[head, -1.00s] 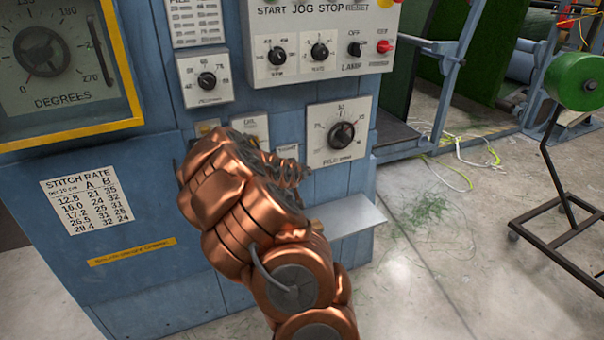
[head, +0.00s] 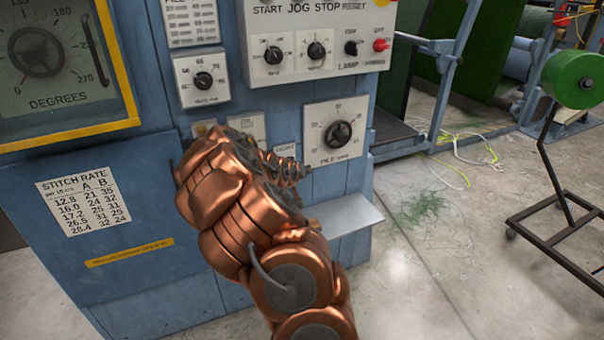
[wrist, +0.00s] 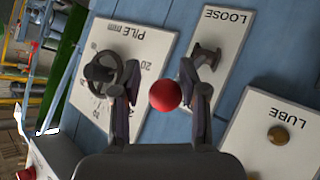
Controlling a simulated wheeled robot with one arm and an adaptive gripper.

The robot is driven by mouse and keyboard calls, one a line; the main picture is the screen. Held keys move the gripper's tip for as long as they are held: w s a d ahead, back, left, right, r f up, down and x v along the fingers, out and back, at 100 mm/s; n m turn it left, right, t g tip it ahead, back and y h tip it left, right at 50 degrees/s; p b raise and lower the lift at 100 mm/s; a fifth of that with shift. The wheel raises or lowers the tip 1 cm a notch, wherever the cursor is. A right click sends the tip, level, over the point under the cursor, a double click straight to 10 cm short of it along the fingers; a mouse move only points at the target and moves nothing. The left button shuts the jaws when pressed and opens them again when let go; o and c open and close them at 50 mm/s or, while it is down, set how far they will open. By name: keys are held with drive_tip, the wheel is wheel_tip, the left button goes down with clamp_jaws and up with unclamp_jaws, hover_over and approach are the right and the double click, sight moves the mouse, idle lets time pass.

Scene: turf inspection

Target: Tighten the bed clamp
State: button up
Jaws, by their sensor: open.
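The bed clamp shows in the wrist view as a pale plate (wrist: 224,32) marked LOOSE, with a dark pivot (wrist: 205,58) and a red ball knob (wrist: 165,95). My gripper (wrist: 160,74) is open, with one finger on each side of the red knob. A gap shows between the knob and the left finger; the right finger is very close to it, and I cannot tell whether they touch. In the head view only the upper part of the clamp plate (head: 286,151) shows; my copper arm hides the knob and lever.
The PILE dial plate (head: 336,134) is just right of the clamp, and the LUBE plate (head: 246,126) is to its left. A control box (head: 318,45) is above. A small grey shelf (head: 346,215) juts out below. The floor to the right has loose green fibres.

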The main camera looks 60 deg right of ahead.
drive_tip(key=shift+t+h, duration=0.4)
drive_tip(key=w+r, duration=0.1)
drive_tip(key=r, duration=0.1)
drive_tip(key=w+r, duration=0.1)
drive_tip(key=shift+w+r, duration=0.3)
drive_tip(key=shift+r, duration=0.1)
drive_tip(key=shift+s+a+r, duration=0.1)
drive_tip(key=shift+s+a, duration=0.05)
drive_tip(key=shift+a, duration=0.05)
drive_tip(key=s+a+r, duration=0.2)
drive_tip(key=s+a, duration=0.2)
drive_tip(key=a, duration=0.5)
drive_tip(key=shift+s+a+r+g+y, duration=0.25)
drive_tip(key=shift+s+g+y, duration=0.05)
drive_tip(key=shift+s+g, duration=0.1)
